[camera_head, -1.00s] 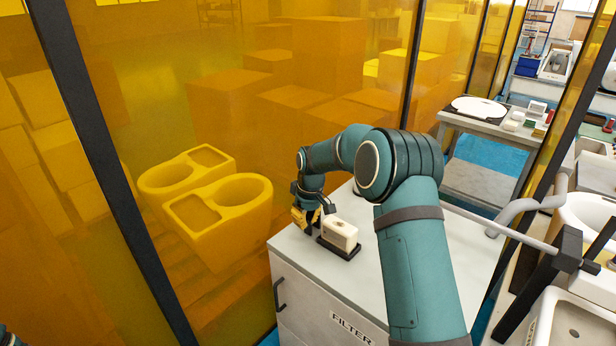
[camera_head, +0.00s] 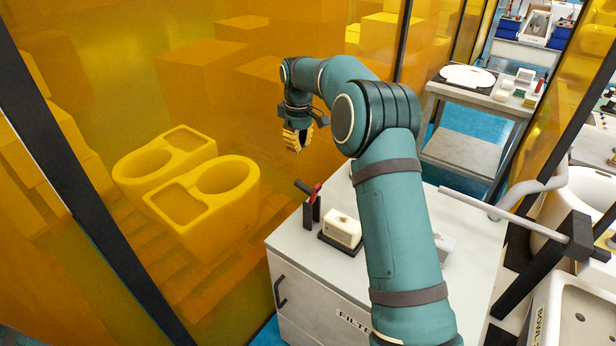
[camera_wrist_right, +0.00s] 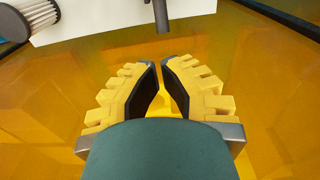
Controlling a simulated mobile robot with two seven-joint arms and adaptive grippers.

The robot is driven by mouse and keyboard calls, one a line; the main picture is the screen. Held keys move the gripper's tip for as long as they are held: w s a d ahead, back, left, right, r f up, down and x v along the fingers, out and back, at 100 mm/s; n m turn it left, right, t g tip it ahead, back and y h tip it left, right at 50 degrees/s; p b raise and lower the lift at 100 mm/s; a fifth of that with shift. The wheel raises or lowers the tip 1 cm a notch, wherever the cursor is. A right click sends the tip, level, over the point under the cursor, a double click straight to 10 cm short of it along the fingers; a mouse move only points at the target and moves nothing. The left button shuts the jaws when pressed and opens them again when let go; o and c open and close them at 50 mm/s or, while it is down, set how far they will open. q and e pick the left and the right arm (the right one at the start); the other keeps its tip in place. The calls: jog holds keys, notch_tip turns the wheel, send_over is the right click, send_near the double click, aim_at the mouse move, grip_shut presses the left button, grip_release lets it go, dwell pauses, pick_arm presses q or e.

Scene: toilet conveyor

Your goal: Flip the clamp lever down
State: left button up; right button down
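The clamp (camera_head: 311,208) stands at the left back edge of the white cabinet top in the head view. It has a black upright and a black bar, with a red part on its lever (camera_head: 316,190). The bar slopes up to the left. My right gripper (camera_head: 297,148) hangs in the air above and behind the clamp, apart from it, with its yellow fingers pointing down. In the right wrist view the fingertips (camera_wrist_right: 160,62) almost meet and hold nothing. My left gripper is out of view.
A white block (camera_head: 342,230) sits in a black holder beside the clamp on the cabinet (camera_head: 298,254). My right arm covers part of the cabinet top. Yellow transparent panels stand behind. A dark bar (camera_wrist_right: 161,15) shows in the wrist view; I cannot tell what it is.

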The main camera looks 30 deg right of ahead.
aim_at(305, 188)
notch_tip(305, 188, down, 11)
jog(key=shift+w+r+b, duration=0.1)
jog(key=shift+r+b, duration=0.1)
jog(key=shift+b, duration=0.3)
jog(key=s, duration=0.1)
jog(key=s+d, duration=0.1)
jog(key=shift+s+f, duration=0.15)
jog(key=shift+s, duration=0.25)
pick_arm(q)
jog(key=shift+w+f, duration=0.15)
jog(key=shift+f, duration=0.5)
pick_arm(e)
jog(key=shift+s+d+f, duration=0.15)
jog(key=shift+s+d, duration=0.05)
jog(key=shift+s, duration=0.05)
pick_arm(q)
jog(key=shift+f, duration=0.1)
pick_arm(e)
jog(key=shift+s+d+b, duration=0.1)
jog(key=shift+s+b, duration=0.2)
jog(key=shift+b, duration=0.05)
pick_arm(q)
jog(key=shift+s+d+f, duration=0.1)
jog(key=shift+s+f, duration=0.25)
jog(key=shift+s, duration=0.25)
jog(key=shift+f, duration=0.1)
